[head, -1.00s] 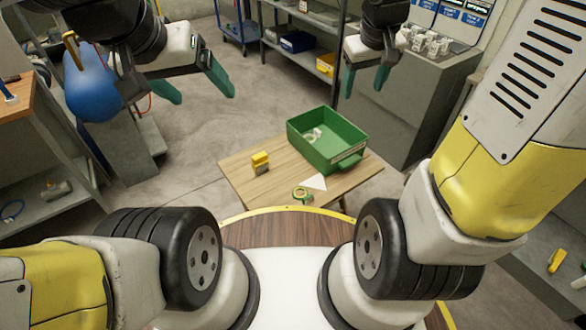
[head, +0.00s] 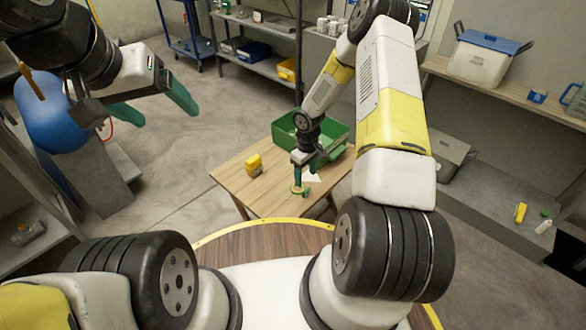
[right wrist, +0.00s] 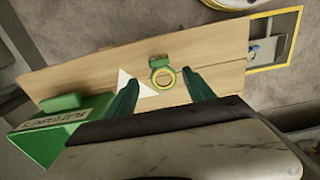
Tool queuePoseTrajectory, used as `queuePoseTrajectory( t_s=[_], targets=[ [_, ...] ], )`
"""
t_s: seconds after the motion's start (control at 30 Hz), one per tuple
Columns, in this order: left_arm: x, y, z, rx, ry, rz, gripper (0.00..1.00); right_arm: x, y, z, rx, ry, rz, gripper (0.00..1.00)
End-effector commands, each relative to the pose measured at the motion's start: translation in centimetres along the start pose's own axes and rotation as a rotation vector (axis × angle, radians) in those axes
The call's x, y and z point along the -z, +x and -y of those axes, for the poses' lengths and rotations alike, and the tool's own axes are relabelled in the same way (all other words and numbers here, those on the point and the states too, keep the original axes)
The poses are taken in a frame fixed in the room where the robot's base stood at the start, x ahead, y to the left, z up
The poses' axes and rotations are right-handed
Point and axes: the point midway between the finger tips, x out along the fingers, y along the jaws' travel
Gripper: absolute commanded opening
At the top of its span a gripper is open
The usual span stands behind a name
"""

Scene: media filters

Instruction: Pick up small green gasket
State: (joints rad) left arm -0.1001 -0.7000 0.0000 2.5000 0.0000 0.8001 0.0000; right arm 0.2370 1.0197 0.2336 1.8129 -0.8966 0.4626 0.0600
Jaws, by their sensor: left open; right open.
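A small ring with green and yellow bands, which looks like the gasket (right wrist: 163,88), lies on the wooden table (right wrist: 70,80) in the right wrist view. A small green piece (right wrist: 160,60) sits against its far edge; I cannot tell whether they are one part. My right gripper (right wrist: 162,79) is open, with one finger to each side of the ring and nothing between the pads that I can see held. In the head view my right gripper (head: 305,177) is low over the table and partly hides the ring. My left gripper (head: 166,116) is open and empty, high at the left.
A green bin (head: 338,131) stands at the back of the table (head: 234,174); its labelled side shows in the right wrist view (right wrist: 62,125). A white triangle (right wrist: 133,80) lies beside the ring. A yellow block (head: 254,164) stands to the left, with bare wood between.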

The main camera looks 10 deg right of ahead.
Motion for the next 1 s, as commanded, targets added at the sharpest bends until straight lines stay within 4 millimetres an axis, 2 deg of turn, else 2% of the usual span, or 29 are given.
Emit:
queuePoseTrajectory(
  t_s=[0.5,0.8,0.83,1.0],
  targets=[
    [0.0,0.0,0.0,0.000,0.000,0.000,0.80,-1.1,6.5,0.1,0.000,0.000,0.002,0.62],
    [0.0,0.0,0.0,0.000,0.000,0.000,0.80,-1.1,7.2,0.1,-0.001,0.001,0.001,0.62],
    [0.0,0.0,0.0,0.000,0.000,0.000,0.80,-1.1,7.2,0.1,-0.001,0.001,0.001,0.60],
    [0.0,0.0,0.0,0.000,0.000,0.000,0.80,-1.1,7.2,0.1,-0.001,0.001,0.001,0.26]
  ],
)
